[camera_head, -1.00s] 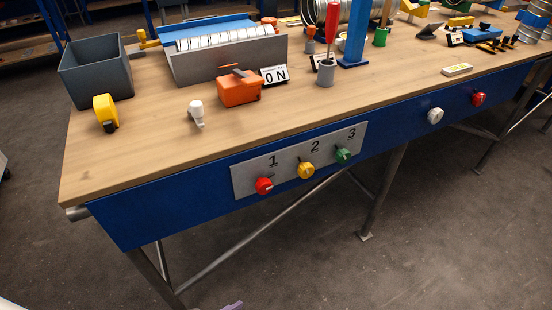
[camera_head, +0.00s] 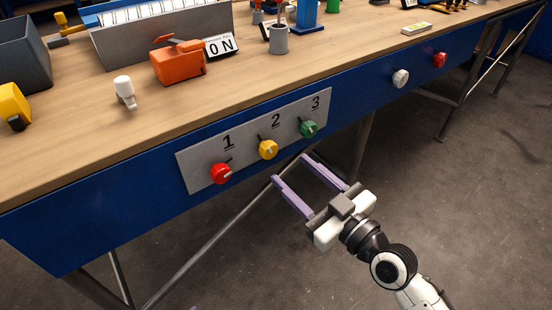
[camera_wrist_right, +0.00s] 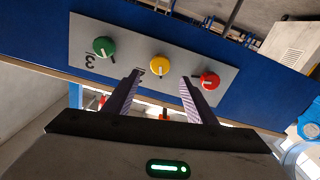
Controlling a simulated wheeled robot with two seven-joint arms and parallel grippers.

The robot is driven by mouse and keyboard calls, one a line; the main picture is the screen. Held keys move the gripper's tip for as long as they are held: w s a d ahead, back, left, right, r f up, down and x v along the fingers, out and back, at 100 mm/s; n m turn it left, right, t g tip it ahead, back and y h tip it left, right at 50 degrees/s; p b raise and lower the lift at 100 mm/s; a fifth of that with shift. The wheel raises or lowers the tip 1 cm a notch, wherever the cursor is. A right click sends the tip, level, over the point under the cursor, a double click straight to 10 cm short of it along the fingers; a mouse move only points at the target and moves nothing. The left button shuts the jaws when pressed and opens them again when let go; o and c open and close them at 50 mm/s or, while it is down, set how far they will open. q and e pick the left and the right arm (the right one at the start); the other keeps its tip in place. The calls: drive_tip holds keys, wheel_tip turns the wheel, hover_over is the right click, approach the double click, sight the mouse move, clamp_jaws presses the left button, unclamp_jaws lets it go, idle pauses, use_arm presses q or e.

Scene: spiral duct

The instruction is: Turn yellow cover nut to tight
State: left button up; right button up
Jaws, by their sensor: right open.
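The yellow cover nut (camera_head: 268,149) is the middle knob under the number 2 on a grey plate (camera_head: 199,170) on the blue bench front. A red knob (camera_head: 221,173) sits under 1 and a green knob (camera_head: 308,128) under 3. My right gripper (camera_head: 293,168) is open and empty, in front of and below the plate, with its purple fingers pointing at the bench. In the right wrist view the yellow nut (camera_wrist_right: 160,63) lies ahead, between and beyond the two fingertips, apart from them.
The wooden bench top (camera_head: 120,139) holds an orange box (camera_head: 178,64), an ON sign (camera_head: 219,45), a white piece (camera_head: 124,90) and a grey cup (camera_head: 278,39). A white knob (camera_head: 400,78) and another red knob (camera_head: 439,60) sit farther right. The floor in front is clear.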

sight(272, 152)
drive_tip(key=x, duration=0.6)
drive_tip(key=shift+w+a, duration=0.4)
drive_tip(key=shift+w, duration=0.15)
drive_tip(key=c, duration=1)
drive_tip(key=shift+c, duration=0.2)
